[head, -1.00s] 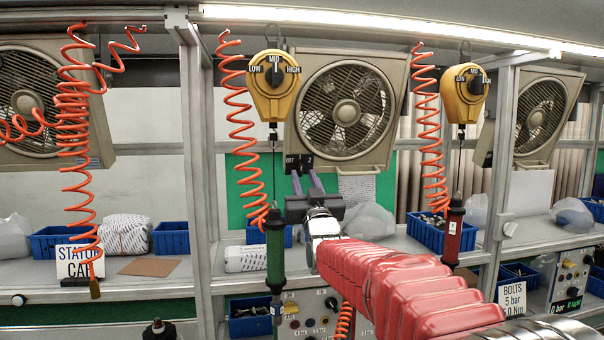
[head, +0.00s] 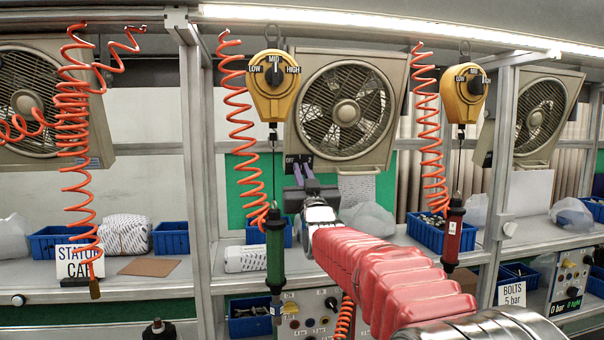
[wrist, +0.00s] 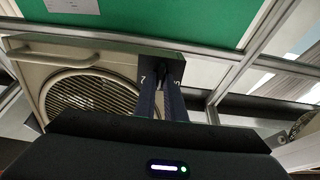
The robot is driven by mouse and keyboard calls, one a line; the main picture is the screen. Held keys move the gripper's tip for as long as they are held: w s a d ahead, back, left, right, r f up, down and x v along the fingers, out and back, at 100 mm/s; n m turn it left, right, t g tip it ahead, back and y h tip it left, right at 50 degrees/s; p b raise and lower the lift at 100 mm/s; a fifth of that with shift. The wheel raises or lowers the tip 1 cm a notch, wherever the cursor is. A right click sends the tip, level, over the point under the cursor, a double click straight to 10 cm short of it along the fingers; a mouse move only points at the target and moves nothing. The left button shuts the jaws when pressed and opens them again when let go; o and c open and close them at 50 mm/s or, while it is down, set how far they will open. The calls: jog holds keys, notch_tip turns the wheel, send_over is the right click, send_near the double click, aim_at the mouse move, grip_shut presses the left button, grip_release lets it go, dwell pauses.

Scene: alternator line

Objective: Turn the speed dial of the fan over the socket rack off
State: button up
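The beige box fan (head: 345,108) in the middle of the head view has a dark dial panel (head: 291,162) at its lower left, with OFF legible. In the wrist view the fan (wrist: 95,95) and its panel (wrist: 177,66) appear upside down. My gripper (head: 303,168) reaches up to this panel. Its two bluish fingers (wrist: 161,80) are close together, one on each side of the dark speed dial (wrist: 161,72), and look shut on it. The fingers hide most of the dial, so its pointer cannot be read. I cannot make out a socket rack.
Yellow tool balancers (head: 274,85) and (head: 463,92) hang on both sides of the fan. An orange coiled hose (head: 240,120) and a green hanging tool (head: 274,250) are left of my arm. Other fans stand left (head: 30,100) and right (head: 541,115). Blue bins line the shelf.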

grip_shut()
jog(key=shift+n, duration=0.4)
jog(key=n, duration=0.9)
jog(key=shift+a+f+n+y, duration=0.15)
jog(key=shift+a+n+y, duration=0.15)
jog(key=shift+n, duration=0.1)
dwell(0.3)
jog(key=o, duration=0.5)
grip_release()
jog(key=shift+s, duration=0.1)
